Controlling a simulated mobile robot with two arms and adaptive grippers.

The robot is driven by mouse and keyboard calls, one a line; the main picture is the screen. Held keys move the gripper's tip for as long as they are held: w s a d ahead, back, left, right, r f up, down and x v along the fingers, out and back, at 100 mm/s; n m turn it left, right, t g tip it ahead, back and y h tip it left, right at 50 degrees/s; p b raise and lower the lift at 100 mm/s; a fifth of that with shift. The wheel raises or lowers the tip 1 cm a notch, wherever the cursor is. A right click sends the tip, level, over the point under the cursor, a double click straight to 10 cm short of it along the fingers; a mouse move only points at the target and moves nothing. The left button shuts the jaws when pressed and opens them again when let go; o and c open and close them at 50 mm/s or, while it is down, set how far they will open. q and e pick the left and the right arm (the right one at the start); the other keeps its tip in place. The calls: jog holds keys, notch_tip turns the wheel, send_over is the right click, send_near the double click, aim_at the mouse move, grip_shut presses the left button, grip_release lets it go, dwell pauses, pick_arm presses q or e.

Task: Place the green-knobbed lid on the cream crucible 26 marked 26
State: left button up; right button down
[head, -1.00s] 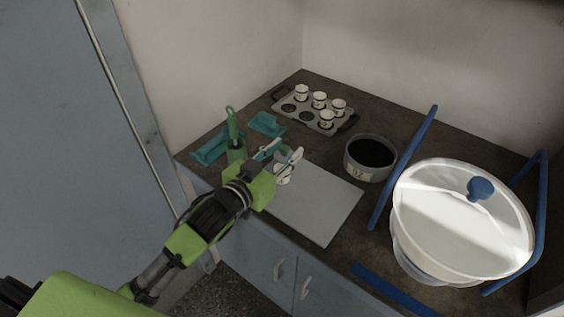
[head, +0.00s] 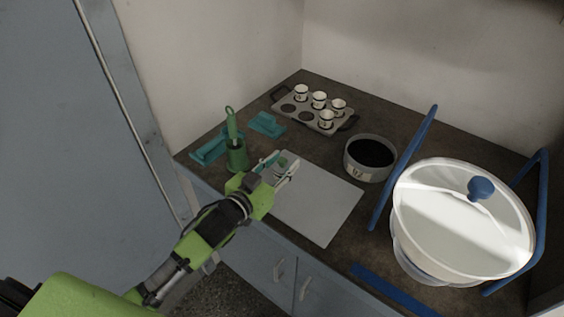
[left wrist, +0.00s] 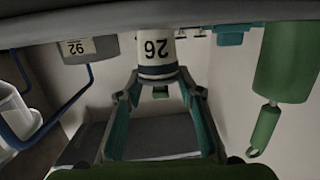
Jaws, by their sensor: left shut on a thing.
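The cream crucible 26 (left wrist: 158,52) shows upside down in the left wrist view, its label facing the camera. The lid's green knob (left wrist: 160,92) lies between my left gripper's fingers (left wrist: 160,82), beside the crucible's dark-banded end. In the head view my left gripper (head: 286,162) is over the pale mat's back left part. Its fingers stand apart around the green-knobbed lid (head: 283,160) and are shut on it. The lid is at the crucible's top; whether it rests there I cannot tell. The fingers partly hide the crucible. My right gripper is not in view.
A pale mat (head: 322,208) has free room to the right. A green holder (head: 236,158) with a green-handled tool stands close left. A tray (head: 327,129) with several white crucibles is behind. A dark-filled round pan (head: 369,158) and a large lidded white bowl (head: 455,225) stand right.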

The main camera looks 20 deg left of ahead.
pick_arm(q)
jog(key=shift+f, duration=0.2)
jog(key=o, duration=0.8)
jog(key=shift+r, duration=0.1)
jog(key=shift+r, duration=0.35)
jog(key=shift+s+r, duration=0.1)
jog(key=shift+s, duration=0.15)
jog(key=v, duration=1.1)
jog(key=shift+s+a+b, duration=0.1)
jog(key=shift+s+b, duration=0.2)
